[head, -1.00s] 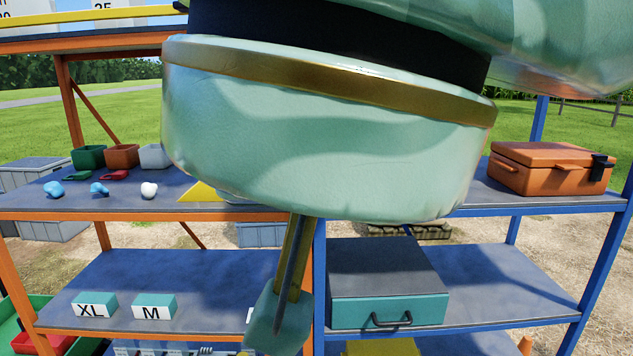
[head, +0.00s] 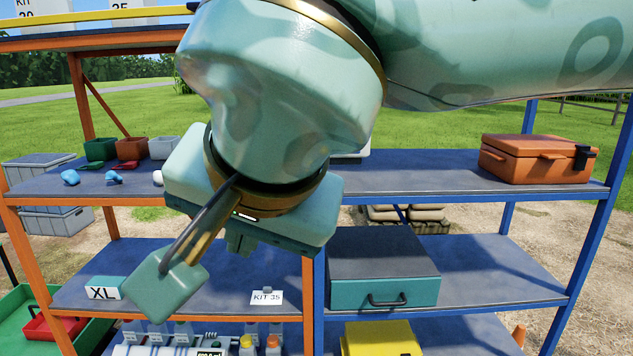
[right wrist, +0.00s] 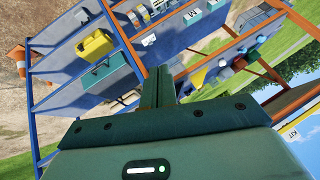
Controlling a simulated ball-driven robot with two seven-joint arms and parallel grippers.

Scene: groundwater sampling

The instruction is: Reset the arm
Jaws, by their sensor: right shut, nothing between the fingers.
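My right arm comes in from the upper right in the head view and spans the top middle. My right gripper (head: 238,245) hangs in front of the shelves, its short green fingers pointing down and partly hidden by its own body. In the right wrist view its fingers (right wrist: 159,84) are together, with nothing between them. The gripper appears apart from the shelf goods. My left gripper is not in view.
Orange-framed shelving (head: 90,212) stands left and blue-framed shelving (head: 480,207) right. An orange case (head: 535,160), a teal case (head: 382,290), a yellow box (head: 382,338), a KIT 35 card (head: 266,297) and several bottles sit on the shelves. Open lawn lies behind.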

